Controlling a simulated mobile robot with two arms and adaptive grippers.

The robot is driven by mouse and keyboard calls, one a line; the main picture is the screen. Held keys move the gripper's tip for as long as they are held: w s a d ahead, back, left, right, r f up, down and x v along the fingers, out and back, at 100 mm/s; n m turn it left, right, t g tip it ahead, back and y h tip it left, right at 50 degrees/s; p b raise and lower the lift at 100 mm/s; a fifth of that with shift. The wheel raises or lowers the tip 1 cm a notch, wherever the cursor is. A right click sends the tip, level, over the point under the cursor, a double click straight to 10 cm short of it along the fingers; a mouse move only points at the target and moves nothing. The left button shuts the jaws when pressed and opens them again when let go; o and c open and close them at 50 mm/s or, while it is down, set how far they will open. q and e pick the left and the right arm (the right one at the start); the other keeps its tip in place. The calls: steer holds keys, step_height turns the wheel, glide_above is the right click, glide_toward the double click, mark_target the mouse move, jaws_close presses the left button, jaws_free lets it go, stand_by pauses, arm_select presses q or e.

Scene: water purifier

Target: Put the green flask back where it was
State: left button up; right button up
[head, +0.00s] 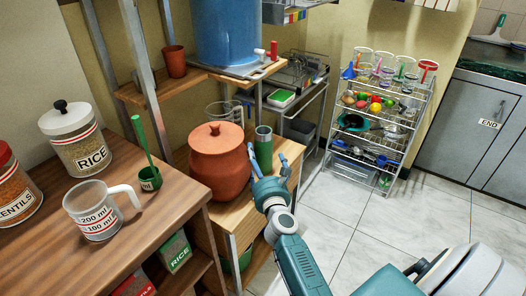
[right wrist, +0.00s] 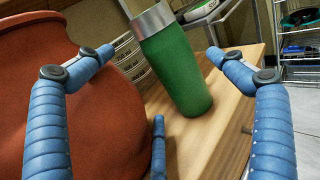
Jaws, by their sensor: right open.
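The green flask (head: 264,151), with a grey cap, stands upright on the wooden stand (head: 215,213), just right of the brown clay pot (head: 216,165). In the right wrist view the flask (right wrist: 177,72) shows between and beyond the spread blue fingers, with its base on the wood. My right gripper (head: 267,160) is open and empty at the front of the flask. I cannot tell whether a finger touches it. My left gripper is out of view.
The clay pot (right wrist: 55,90) is close beside my right gripper's left finger. A glass jug (head: 224,112) stands behind the pot. A blue water tank (head: 226,30) is on the shelf above. A wire rack (head: 378,115) stands right, with clear tiled floor (head: 350,215) before it.

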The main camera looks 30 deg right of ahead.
mark_target(261, 153)
steer(key=x, duration=0.3)
steer(key=b+x, duration=0.1)
steer(key=x, duration=0.2)
steer(key=shift+s+d, duration=0.15)
steer(key=shift+d, duration=0.15)
steer(key=shift+w+d, duration=0.1)
steer(key=shift+w, duration=0.15)
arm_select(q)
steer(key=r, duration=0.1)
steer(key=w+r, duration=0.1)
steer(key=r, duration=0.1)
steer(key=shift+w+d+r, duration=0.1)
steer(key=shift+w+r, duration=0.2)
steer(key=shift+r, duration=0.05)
arm_select(e)
steer(key=shift+r, duration=0.1)
steer(key=shift+c, duration=0.5)
steer(key=c, duration=1.7)
steer(key=shift+r, duration=0.1)
steer(key=shift+c, duration=0.7)
steer(key=shift+r, duration=0.15)
